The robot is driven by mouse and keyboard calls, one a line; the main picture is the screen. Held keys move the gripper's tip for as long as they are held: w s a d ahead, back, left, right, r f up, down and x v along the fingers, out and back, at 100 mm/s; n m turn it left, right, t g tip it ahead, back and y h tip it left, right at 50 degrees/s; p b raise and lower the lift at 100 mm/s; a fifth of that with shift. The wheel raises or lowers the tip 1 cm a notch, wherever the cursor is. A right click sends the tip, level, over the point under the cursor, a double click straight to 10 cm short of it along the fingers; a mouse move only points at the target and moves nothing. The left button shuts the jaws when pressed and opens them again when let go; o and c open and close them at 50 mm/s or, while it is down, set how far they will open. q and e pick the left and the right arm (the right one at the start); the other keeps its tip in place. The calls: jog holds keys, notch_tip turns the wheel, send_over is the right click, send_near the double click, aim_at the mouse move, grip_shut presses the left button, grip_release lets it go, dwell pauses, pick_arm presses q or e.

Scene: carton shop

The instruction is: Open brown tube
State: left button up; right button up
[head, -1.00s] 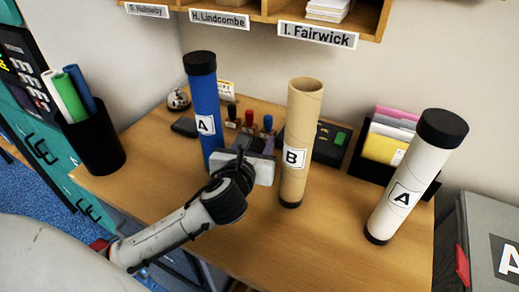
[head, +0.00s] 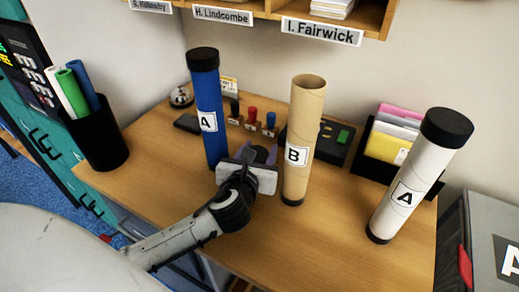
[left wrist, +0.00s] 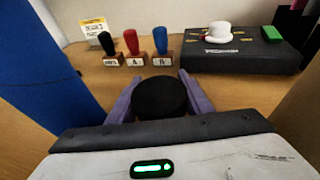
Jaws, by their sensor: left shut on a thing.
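The brown tube (head: 296,130), labelled B, stands upright on the table, and its top end is open with no cap on it. My left gripper (head: 257,153) is low between the blue tube and the brown tube. In the left wrist view its purple fingers (left wrist: 160,95) are shut on a round black cap (left wrist: 159,96). The brown tube also shows at the right edge of that view (left wrist: 300,115). The cap is hidden in the head view. My right gripper is not in view.
A blue tube (head: 208,90) with a black cap stands left of the gripper, and a capped white tube (head: 412,175) at the right. Several stamps (head: 253,119), a black box (head: 336,135) and a folder holder (head: 372,164) stand behind. The front of the table is mostly clear.

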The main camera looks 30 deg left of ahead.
pick_arm(q)
jog(key=o, duration=0.9)
jog(key=shift+s+f, duration=0.1)
jog(key=shift+f, duration=0.3)
jog(key=shift+o, duration=1.4)
jog(key=shift+s+f, duration=0.1)
jog(key=shift+f, duration=0.05)
jog(key=v, duration=0.4)
jog(key=r+v, duration=0.1)
jog(key=v, duration=0.3)
jog(key=r+v, duration=0.1)
jog(key=v, duration=0.3)
